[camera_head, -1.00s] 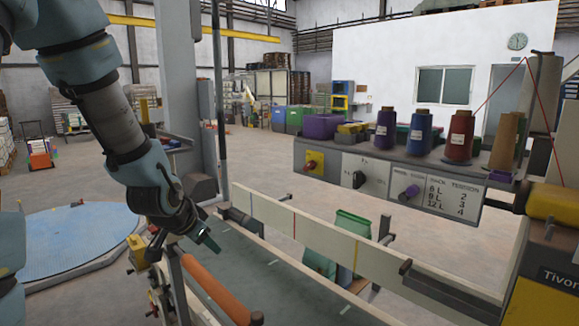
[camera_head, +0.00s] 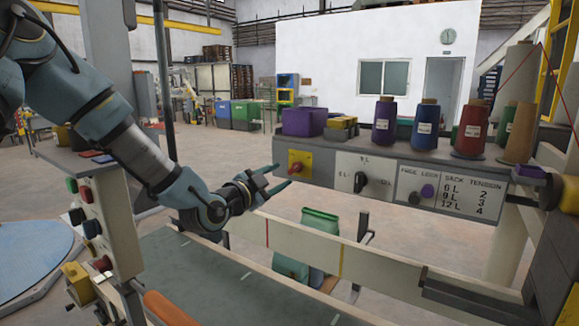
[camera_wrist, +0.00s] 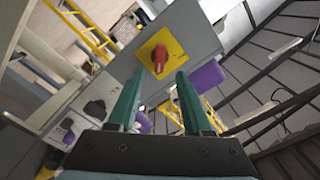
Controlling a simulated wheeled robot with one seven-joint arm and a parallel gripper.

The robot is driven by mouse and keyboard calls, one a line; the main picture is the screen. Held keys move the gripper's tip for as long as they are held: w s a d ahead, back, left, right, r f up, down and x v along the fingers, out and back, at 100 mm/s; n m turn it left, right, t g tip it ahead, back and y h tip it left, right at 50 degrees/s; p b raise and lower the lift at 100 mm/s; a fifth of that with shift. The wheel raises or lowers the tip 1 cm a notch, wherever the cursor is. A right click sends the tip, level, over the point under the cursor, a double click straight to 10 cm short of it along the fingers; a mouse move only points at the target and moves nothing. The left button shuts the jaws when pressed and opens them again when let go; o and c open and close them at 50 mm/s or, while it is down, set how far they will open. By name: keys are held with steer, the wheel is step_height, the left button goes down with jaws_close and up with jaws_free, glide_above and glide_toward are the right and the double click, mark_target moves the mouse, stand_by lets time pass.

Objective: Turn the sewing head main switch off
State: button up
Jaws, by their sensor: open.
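The main switch is a red rotary knob on a yellow square plate (camera_head: 299,163), at the left end of the grey control panel. In the wrist view the red knob (camera_wrist: 160,58) sits on its yellow plate ahead of the fingers, its handle near upright in that picture. My gripper (camera_head: 281,177) is open and empty, with two green fingers pointing at the switch. In the wrist view my gripper (camera_wrist: 155,85) has the knob just beyond and between its fingertips. I see no clear contact with the knob.
A purple bin (camera_head: 304,122) and several thread cones (camera_head: 424,123) stand on the shelf above. A cream rail (camera_head: 320,252) and green sack (camera_head: 319,226) are below.

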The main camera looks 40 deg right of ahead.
mark_target(293, 169)
steer(key=p+x, duration=0.2)
steer(key=x, duration=0.4)
steer(key=shift+w+d, duration=0.1)
steer(key=shift+d, duration=0.2)
jaws_close()
